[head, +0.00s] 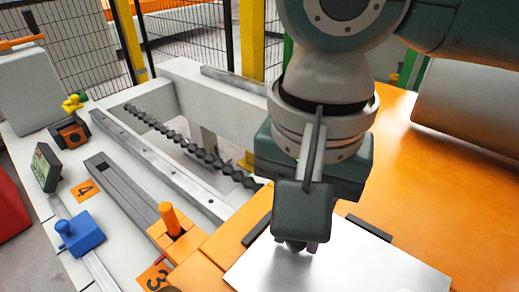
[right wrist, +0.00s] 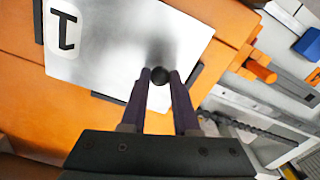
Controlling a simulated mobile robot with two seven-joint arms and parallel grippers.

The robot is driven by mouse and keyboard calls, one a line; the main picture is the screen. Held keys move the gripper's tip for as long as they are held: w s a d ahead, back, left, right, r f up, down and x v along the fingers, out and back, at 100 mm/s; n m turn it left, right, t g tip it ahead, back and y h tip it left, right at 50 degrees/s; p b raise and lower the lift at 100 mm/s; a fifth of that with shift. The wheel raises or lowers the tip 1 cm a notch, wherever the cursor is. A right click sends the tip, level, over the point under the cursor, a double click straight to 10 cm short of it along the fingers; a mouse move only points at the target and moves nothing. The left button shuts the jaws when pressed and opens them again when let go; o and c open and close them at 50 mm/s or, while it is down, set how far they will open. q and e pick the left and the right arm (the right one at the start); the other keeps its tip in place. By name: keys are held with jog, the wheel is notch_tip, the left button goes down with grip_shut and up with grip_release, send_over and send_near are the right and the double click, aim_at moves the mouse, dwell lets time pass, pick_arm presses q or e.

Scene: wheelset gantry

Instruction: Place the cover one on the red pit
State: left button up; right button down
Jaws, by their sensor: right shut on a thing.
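Cover one (head: 330,262) is a flat silver plate at the lower middle of the head view. In the right wrist view the plate (right wrist: 110,40) shows a white label with a black "1" and a round black knob (right wrist: 160,76). My right gripper (head: 297,246) points down over the plate. Its two purple fingers (right wrist: 160,82) are shut on the knob. The plate is at or just above the orange surface; I cannot tell if it touches. No red pit can be made out; the plate may hide it. My left gripper is not in view.
Black edge strips (head: 257,228) border the plate on the orange deck (head: 450,170). To the left are an orange handle (head: 170,220), a blue knob block (head: 80,233), grey rails and a dark twisted rod (head: 195,148). The deck on the right is clear up to a light box (head: 470,105).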

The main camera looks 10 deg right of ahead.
dwell(0.3)
jog(key=c, duration=0.7)
grip_release()
jog(key=shift+o, duration=0.2)
jog(key=shift+r, duration=0.15)
notch_tip(320, 180, up, 12)
jog(key=p, duration=0.6)
jog(key=s+a+f+n+t+y, duration=0.1)
jog(key=s+a+f+n+y, duration=0.3)
jog(key=s+a+n, duration=0.15)
jog(key=d+f, duration=0.1)
jog(key=d, duration=0.1)
jog(key=s+d+f+n+t, duration=0.1)
jog(key=d, duration=0.1)
jog(key=d+f+n+t, duration=0.1)
jog(key=shift+s+d+h, duration=0.3)
jog(key=shift+s+d, duration=0.1)
jog(key=s+d+h, duration=0.1)
jog(key=d, duration=0.2)
jog(key=s+d+f+n+h, duration=0.1)
jog(key=s+d, duration=0.1)
jog(key=d, duration=0.1)
jog(key=s+d+h, duration=0.1)
jog(key=s+d, duration=0.1)
jog(key=d, duration=0.1)
jog(key=shift+d+f+t, duration=0.1)
jog(key=shift+f+t, duration=0.2)
jog(key=shift+f, duration=0.1)
